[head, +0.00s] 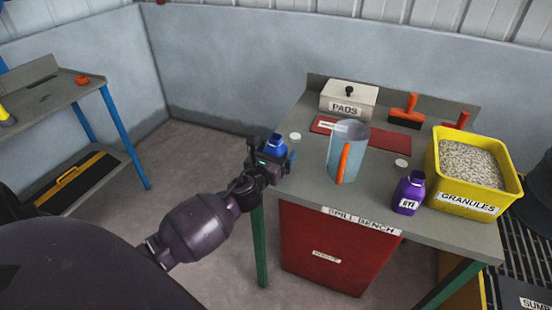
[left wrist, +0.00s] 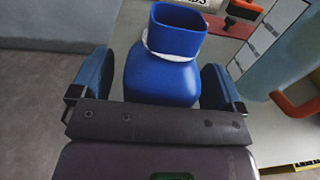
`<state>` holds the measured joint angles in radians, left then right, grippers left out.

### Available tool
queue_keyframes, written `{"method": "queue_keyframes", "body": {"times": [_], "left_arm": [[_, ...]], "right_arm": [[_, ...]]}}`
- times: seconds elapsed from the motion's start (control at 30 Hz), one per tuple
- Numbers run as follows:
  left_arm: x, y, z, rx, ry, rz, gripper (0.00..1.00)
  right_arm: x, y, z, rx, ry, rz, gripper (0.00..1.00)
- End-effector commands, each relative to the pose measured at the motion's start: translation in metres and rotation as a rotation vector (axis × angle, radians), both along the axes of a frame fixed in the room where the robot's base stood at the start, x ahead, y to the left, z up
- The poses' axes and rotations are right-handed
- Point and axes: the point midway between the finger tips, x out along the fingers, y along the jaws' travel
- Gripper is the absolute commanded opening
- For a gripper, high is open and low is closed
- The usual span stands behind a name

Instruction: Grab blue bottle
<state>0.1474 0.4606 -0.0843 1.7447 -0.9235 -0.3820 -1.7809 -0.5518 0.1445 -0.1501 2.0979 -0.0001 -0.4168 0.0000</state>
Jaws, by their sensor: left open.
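The blue bottle (head: 276,144) stands near the left edge of the grey bench, partly hidden behind my left gripper in the head view. In the left wrist view the blue bottle (left wrist: 162,72) is upright between the two fingers, with a white ring around its neck. My left gripper (head: 271,160) is open around the bottle. In the left wrist view its blue-padded fingers (left wrist: 160,82) flank the bottle, with a narrow gap visible on each side. The bottle's lower part is hidden by the gripper body. My right gripper is not in view.
On the spill bench (head: 310,188) stand a clear jug (head: 335,158) with an orange handle, a purple bottle (head: 409,192), a yellow granules tub (head: 459,199) and a pads box (head: 348,99). A red folder (head: 323,125) lies behind the jug. Open floor lies left of the bench.

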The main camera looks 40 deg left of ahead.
Motion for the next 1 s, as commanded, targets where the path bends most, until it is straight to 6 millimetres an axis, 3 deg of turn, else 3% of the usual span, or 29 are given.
{"method": "queue_keyframes", "body": {"times": [0.2, 0.6, 0.87, 1.0], "left_arm": [[0.0, 0.0, 0.0, 0.001, 0.0, 0.0, 0.94], [0.0, 0.0, 0.0, 0.001, 0.0, 0.0, 0.32], [0.001, 0.0, 0.003, 0.002, -0.003, -0.001, 0.31], [0.001, 0.001, 0.017, 0.004, -0.009, -0.002, 0.31]], "right_arm": [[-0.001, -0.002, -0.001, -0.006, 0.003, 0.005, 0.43], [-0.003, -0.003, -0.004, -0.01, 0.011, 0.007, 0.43], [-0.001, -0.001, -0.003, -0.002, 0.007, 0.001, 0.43], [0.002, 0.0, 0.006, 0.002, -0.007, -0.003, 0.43]]}}
